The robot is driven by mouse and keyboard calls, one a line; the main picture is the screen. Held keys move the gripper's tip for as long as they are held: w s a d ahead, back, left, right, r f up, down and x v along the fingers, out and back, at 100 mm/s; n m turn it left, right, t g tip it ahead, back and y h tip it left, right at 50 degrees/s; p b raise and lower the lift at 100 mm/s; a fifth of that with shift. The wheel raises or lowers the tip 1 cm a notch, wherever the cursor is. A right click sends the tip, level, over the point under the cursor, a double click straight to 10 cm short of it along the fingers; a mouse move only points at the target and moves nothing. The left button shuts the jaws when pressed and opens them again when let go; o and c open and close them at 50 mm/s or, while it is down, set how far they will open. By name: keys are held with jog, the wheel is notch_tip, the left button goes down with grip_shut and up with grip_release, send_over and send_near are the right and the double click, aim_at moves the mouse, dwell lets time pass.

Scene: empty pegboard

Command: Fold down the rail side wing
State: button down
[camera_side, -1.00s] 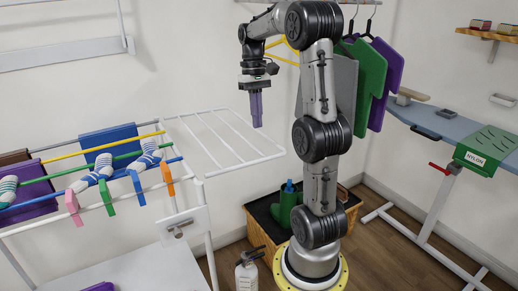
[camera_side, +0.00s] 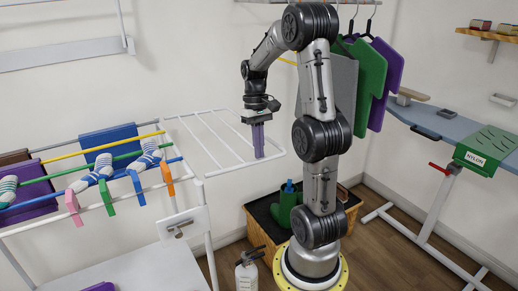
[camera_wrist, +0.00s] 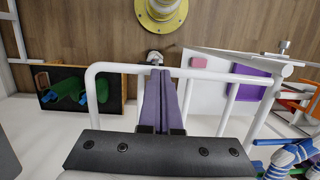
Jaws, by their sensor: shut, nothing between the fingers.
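The rail side wing (camera_side: 205,112) is a white frame with several thin bars, standing out roughly level from the right end of the drying rack. Its outer bar crosses the wrist view (camera_wrist: 215,75). My gripper (camera_side: 258,156) has purple fingers pointing down at the wing's outer right end. In the wrist view the shut, empty fingers (camera_wrist: 158,72) overlap the outer bar. Whether they touch it or are just above it I cannot tell. A white plate with a grey latch (camera_side: 181,227) sits on the rack's corner post below the wing's inner end.
Socks and colored pegs hang on the rack's colored rails (camera_side: 60,175) at left. Below and beyond the wing are a black-topped crate (camera_side: 262,213) with green boots and a fire extinguisher (camera_side: 247,272). An ironing board (camera_side: 440,125) stands at right.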

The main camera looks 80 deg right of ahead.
jog(key=shift+f, duration=0.2)
jog(key=shift+s+f, duration=0.1)
jog(key=shift+f, duration=0.45)
notch_tip(320, 180, down, 11)
jog(key=w+a, duration=0.2)
jog(key=w+a+f+t+y, duration=0.2)
jog(key=w+a+f, duration=0.5)
jog(key=shift+w+f, duration=0.15)
jog(key=shift+f, duration=0.1)
jog(key=shift+a, duration=0.1)
